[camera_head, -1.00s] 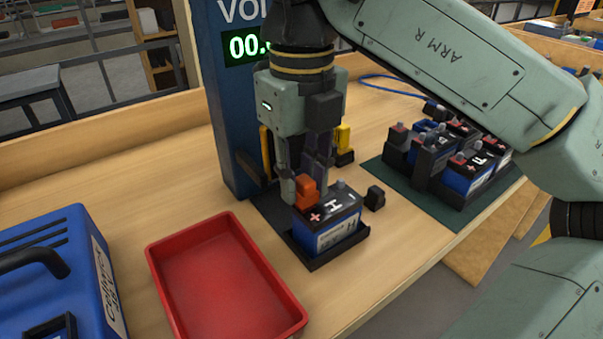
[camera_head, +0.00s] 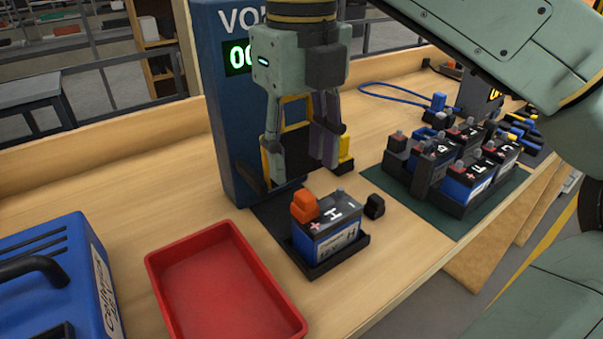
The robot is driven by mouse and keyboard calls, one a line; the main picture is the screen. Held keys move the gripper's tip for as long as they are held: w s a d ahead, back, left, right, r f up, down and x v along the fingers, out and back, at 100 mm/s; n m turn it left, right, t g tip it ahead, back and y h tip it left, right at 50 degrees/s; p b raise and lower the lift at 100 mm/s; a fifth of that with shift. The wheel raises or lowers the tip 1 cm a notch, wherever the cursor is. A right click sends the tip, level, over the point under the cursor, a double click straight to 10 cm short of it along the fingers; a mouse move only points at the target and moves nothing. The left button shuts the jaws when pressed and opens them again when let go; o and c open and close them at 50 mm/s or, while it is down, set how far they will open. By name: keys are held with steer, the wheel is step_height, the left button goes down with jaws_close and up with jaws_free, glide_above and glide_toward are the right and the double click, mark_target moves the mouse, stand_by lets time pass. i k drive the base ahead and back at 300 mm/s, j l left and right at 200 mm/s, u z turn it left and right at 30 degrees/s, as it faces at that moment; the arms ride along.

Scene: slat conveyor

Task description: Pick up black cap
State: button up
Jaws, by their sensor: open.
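The black cap (camera_head: 375,206) lies on the wooden table just right of the blue battery marked H (camera_head: 328,234). That battery sits in a black tray (camera_head: 315,272) and has an orange cap (camera_head: 304,206) on its left terminal; its other grey terminal is bare. My gripper (camera_head: 302,172) hangs above and behind the battery, with its fingers apart and nothing between them. It is up and to the left of the black cap, not touching it.
A red bin (camera_head: 226,290) stands left of the battery, with a blue case (camera_head: 50,280) further left. A blue voltmeter post (camera_head: 222,120) stands behind. Several batteries sit on a green mat (camera_head: 448,217) at right. Bare table lies in front of the black cap.

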mark_target(374, 209)
steer(key=k+l, duration=0.8)
steer(key=l, duration=0.1)
